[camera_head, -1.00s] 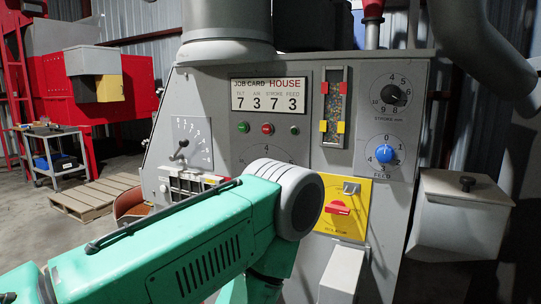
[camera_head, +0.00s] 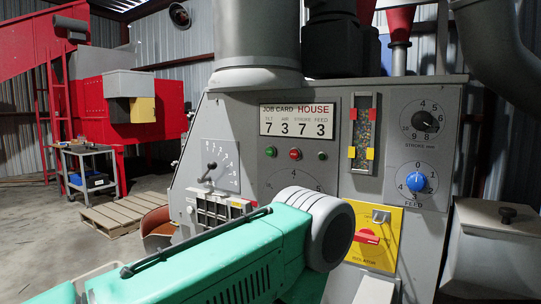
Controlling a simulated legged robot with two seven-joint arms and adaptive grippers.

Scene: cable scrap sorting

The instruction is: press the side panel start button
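The grey machine panel (camera_head: 232,120) fills the middle of the view. No label on these buttons is readable, so I cannot tell whether one is the start button. My green arm (camera_head: 225,265) comes in from the lower left and ends in view at a grey banded joint in front of the panel, partly covering a dial. Neither gripper is in view.
A yellow isolator plate with a red handle (camera_head: 367,236) is right of my arm. A black stroke knob (camera_head: 424,121) and blue feed knob (camera_head: 416,181) are at right. A lever (camera_head: 208,180) is at left. A pallet (camera_head: 120,214) and cart (camera_head: 88,172) stand on the floor.

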